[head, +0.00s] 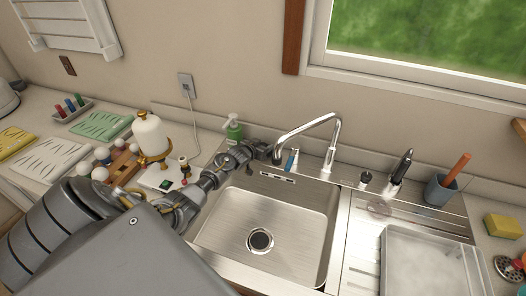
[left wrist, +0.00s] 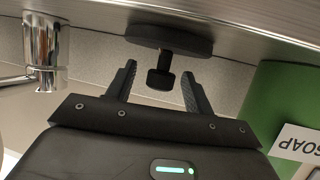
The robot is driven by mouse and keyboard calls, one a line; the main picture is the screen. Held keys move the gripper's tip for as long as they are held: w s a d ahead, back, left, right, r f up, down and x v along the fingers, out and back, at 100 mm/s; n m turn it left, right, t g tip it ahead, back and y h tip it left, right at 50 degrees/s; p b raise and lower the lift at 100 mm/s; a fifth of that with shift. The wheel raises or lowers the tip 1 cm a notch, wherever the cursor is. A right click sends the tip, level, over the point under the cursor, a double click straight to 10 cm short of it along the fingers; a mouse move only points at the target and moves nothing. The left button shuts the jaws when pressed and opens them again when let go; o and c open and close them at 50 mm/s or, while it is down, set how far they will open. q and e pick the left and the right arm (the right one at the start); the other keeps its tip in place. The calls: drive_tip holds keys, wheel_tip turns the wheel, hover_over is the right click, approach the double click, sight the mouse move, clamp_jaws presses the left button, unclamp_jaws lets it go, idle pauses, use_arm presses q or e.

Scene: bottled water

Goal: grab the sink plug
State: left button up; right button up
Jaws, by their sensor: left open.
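The sink plug (left wrist: 170,40) shows in the left wrist view as a black disc with a short stem and a dark knob, upside down in that picture against the metal sink ledge. My left gripper (left wrist: 158,80) is open, with one finger on each side of the knob and gaps visible on both sides. In the head view my left gripper (head: 268,153) is at the back rim of the sink, between the soap bottle and the faucet. I cannot make out the plug there. My right gripper is not in view.
A green soap bottle (head: 234,128) stands left of my left gripper, and the chrome faucet (head: 331,150) stands to its right. The empty steel sink (head: 290,215) lies in front. A clear tray (head: 420,260) sits on the drainboard. A white bottle (head: 150,135) stands on the left counter.

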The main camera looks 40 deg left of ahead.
sight(263, 144)
use_arm(q)
drive_tip(key=c, duration=1.1)
drive_tip(key=shift+o, duration=0.2)
wheel_tip(263, 144, up, 10)
drive_tip(key=shift+f+b, duration=0.1)
drive_tip(key=shift+b, duration=0.9)
